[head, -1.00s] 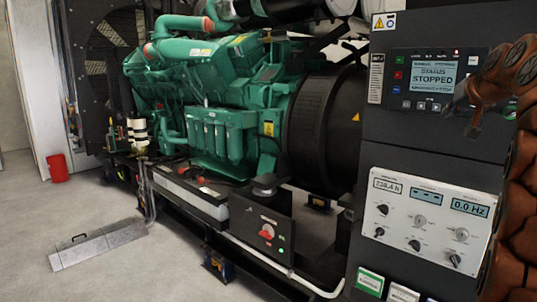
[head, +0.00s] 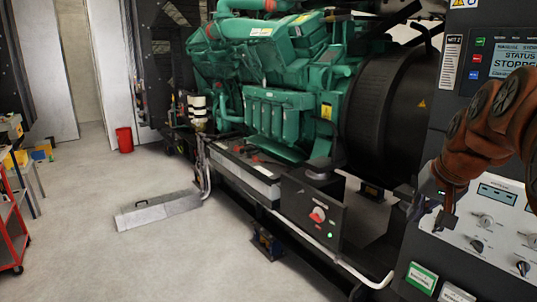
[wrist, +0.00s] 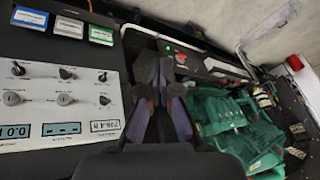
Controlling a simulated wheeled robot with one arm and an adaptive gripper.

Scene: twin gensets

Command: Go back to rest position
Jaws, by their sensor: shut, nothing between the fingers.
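My gripper (head: 443,222) hangs at the right of the head view, in front of the control cabinet's lower panel. Its fingers also show in the middle of the wrist view (wrist: 162,75), shut and empty. The fingers appear apart from the panel. My orange-brown arm covers part of the cabinet at the right edge. The status screen (head: 521,62) on the cabinet reads stopped and is cut off by the frame edge. The light panel with knobs (wrist: 62,88) lies left of the fingers in the wrist view.
The green engine (head: 275,85) stands on its base frame behind a black box with a red switch (head: 318,216). A grey metal tray (head: 158,211) lies on the floor. A red bin (head: 124,140) and a red cart (head: 12,225) are at left. The floor between them is clear.

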